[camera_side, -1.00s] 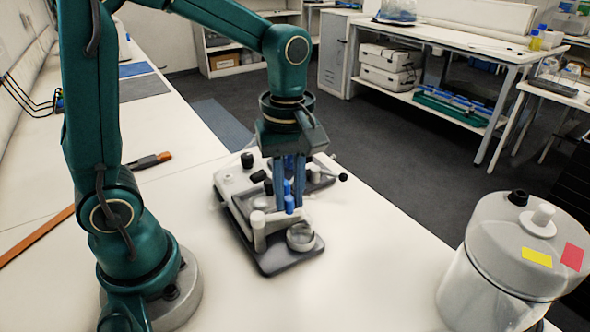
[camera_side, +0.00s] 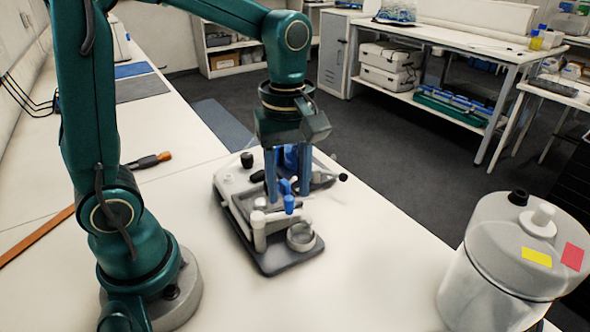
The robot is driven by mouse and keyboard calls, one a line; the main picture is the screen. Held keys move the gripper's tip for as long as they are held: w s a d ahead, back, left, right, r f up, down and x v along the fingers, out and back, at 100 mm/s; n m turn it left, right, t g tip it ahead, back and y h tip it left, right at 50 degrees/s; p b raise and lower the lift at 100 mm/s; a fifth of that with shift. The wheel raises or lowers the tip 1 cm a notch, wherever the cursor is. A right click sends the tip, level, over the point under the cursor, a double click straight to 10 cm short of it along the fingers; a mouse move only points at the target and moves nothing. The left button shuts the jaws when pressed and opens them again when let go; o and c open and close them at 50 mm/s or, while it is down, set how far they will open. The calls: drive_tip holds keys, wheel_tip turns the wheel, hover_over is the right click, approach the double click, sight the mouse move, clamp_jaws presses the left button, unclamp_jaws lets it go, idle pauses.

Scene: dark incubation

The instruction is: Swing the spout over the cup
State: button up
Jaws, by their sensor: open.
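A grey-black tray (camera_side: 263,259) on the white bench carries a small apparatus. A short white post (camera_side: 259,236) stands near its front left. A white spout-like arm (camera_side: 274,216) reaches right from the post top, its end close to the cup (camera_side: 301,237), a small round pale vessel at the tray's front right. A blue piece (camera_side: 289,203) shows just above the arm. My gripper (camera_side: 288,201) points down over the apparatus, open, with one blue finger each side of the blue piece. I cannot tell whether a finger touches it or whether the spout end lies exactly over the cup.
A black knob (camera_side: 247,160) and a black-tipped lever (camera_side: 343,177) stick up from the apparatus. A large white-lidded container (camera_side: 510,255) stands at the front right.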

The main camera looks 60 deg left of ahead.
sight(289, 197)
drive_tip(key=shift+r, duration=1.45)
drive_tip(key=shift+r, duration=0.3)
drive_tip(key=s+m+t, duration=0.5)
drive_tip(key=s+m, duration=0.2)
drive_tip(key=m, duration=0.7)
drive_tip(key=shift+s+d+m+t, duration=0.15)
drive_tip(key=shift+d+m+t, duration=0.15)
drive_tip(key=shift+d+m, duration=0.1)
drive_tip(key=shift+r, duration=0.1)
